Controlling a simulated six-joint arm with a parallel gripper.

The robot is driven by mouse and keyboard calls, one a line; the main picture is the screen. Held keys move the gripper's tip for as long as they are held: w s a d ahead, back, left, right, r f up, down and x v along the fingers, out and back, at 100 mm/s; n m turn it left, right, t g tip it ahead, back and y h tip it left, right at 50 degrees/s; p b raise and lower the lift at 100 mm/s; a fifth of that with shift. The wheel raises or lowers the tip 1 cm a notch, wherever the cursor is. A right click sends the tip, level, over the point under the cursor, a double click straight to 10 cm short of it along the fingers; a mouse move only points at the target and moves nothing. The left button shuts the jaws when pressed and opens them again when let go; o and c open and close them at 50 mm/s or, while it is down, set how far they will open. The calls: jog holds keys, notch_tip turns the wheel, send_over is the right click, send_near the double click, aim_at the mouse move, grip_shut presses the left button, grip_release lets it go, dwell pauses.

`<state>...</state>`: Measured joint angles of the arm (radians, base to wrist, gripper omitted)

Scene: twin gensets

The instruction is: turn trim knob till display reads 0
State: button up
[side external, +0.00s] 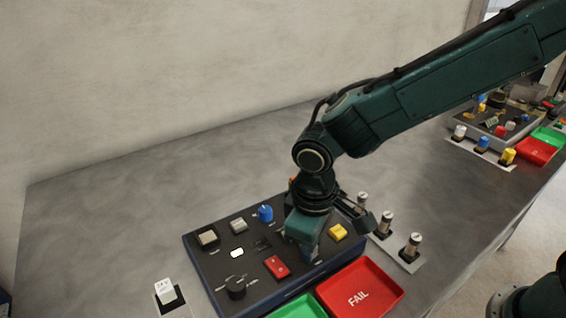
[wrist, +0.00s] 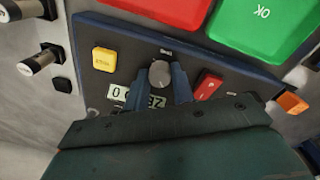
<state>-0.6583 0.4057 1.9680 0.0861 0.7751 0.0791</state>
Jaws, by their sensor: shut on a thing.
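The trim knob, a round grey knob (wrist: 160,73), stands on the dark panel (wrist: 130,42) in the wrist view. My gripper (wrist: 163,82) is shut on it, with one fingertip on each side. The pale display (wrist: 120,93) lies just behind the knob, partly covered by my gripper. Dark digits show on it, a 0 at one end and what looks like 82 at the other, but I cannot read the whole number. In the side view my gripper (side external: 303,250) is down on the panel (side external: 205,265) and hides the knob and display.
A yellow button (side external: 338,232) and a red switch (side external: 277,266) flank my gripper closely. A blue knob (side external: 265,213) and a black knob (side external: 235,288) are on the panel. Red FAIL (side external: 360,292) and green OK (wrist: 262,27) trays adjoin it. Cylindrical parts (side external: 386,222) stand at right.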

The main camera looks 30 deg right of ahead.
dwell(0.4)
jog(key=o, duration=1)
jog(key=shift+r, duration=0.15)
jog(key=r, duration=1.3)
jog(key=shift+s+a+r, duration=0.2)
jog(key=shift+a+r, duration=0.05)
jog(key=shift+a, duration=0.1)
